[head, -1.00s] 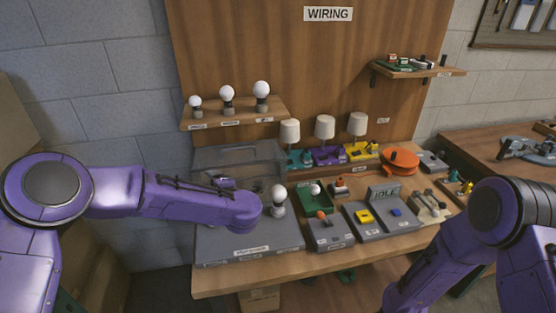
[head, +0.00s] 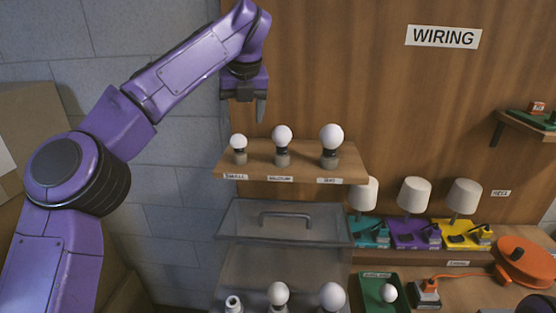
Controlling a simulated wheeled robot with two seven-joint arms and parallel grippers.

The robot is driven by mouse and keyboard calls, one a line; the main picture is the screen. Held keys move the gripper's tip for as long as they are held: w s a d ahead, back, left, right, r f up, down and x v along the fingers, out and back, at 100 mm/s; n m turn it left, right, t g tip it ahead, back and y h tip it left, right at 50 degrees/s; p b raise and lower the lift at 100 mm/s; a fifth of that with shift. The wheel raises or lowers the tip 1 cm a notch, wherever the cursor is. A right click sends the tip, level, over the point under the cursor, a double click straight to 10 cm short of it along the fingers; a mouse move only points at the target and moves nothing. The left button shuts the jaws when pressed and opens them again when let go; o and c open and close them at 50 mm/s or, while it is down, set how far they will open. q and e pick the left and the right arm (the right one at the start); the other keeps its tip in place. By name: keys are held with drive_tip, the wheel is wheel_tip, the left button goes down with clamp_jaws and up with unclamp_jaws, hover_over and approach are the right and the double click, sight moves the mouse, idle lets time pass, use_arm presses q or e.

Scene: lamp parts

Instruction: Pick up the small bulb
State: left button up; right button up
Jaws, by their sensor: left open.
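The small bulb (head: 238,141) is white and round. It stands upright in a grey holder (head: 240,157) at the left end of the wooden wall shelf (head: 305,171), the smallest of the three bulbs there. My left gripper (head: 249,110) is open and empty, pointing down above the shelf's left end. It appears a little above the small bulb and apart from it; the exact depth between them is hard to tell. My right gripper is not in view.
A medium bulb (head: 282,134) and a larger bulb (head: 331,136) stand close by on the shelf. Below are a grey lidded case (head: 285,207) with a handle, more bulbs (head: 278,293) at the bottom edge, and three lamps (head: 414,194). The wooden back panel (head: 365,70) rises behind.

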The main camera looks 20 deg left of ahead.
sight(238, 137)
use_arm(q)
drive_tip(key=f, duration=0.2)
drive_tip(key=a+f, duration=0.1)
drive_tip(key=shift+s+f, duration=0.1)
drive_tip(key=shift+s, duration=0.25)
drive_tip(key=shift+s+a+f, duration=0.15)
drive_tip(key=shift+s+a, duration=0.05)
drive_tip(key=w+f, duration=0.1)
drive_tip(key=w+f+p, duration=0.1)
drive_tip(key=f, duration=0.1)
drive_tip(key=w+a+f+p, duration=0.1)
drive_tip(key=f, duration=0.1)
drive_tip(key=shift+w+a+f, duration=0.1)
drive_tip(key=shift+w, duration=0.2)
drive_tip(key=shift+s+a, duration=0.1)
drive_tip(key=shift+s, duration=0.35)
drive_tip(key=shift+c, duration=1.3)
drive_tip(key=c, duration=0.7)
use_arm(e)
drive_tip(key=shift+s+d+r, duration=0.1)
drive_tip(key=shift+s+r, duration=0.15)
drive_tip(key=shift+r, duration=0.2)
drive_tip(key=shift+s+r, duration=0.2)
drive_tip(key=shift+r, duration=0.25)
